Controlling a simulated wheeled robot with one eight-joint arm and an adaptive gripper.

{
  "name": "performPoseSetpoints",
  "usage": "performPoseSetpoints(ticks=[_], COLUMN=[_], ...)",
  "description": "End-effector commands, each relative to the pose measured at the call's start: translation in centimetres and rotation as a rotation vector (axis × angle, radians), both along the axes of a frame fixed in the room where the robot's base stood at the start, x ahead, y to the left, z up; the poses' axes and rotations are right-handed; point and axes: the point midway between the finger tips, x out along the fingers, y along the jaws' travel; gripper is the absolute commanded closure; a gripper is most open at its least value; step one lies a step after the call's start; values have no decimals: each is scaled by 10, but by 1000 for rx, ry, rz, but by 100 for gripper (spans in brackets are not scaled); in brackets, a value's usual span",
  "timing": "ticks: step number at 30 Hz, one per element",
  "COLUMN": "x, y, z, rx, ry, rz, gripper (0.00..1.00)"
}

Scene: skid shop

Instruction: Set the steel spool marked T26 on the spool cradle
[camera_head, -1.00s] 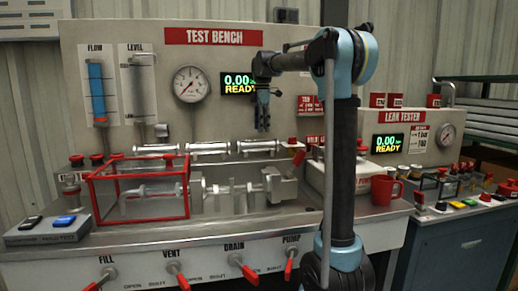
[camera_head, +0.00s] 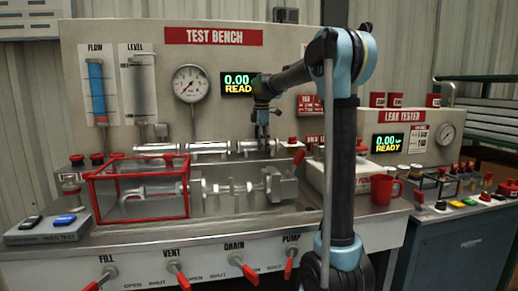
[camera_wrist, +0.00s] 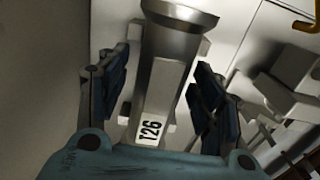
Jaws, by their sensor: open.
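The steel spool marked T26 (camera_wrist: 165,75) shows in the wrist view, with its flange at the top and a white label reading T26. My gripper (camera_wrist: 160,95) is open, with one blue finger on each side of the spool. In the head view my gripper (camera_head: 262,133) points down at the right-hand spool (camera_head: 248,147) of the row behind the bench fixture. I cannot tell whether the fingers touch it. The likely spool cradle (camera_head: 233,204) is the grey fixture on the bench, beside a grey block (camera_head: 281,186); it is not labelled.
Other spools (camera_head: 207,148) lie in the row to the left. A red-framed clear guard (camera_head: 138,219) stands at the left of the fixture. A red mug (camera_head: 382,188) stands at the right. Red-handled valves (camera_head: 243,267) line the bench front.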

Motion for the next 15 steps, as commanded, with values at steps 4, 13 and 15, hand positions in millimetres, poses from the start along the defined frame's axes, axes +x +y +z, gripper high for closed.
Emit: performPoseSetpoints(ticks=[4, 13, 15], x=[0, 0, 0], y=[0, -1, -1], z=[0, 0, 0], rx=[0, 0, 0], ry=[0, 0, 0], rz=[0, -1, -1], gripper=[40, 77, 77])
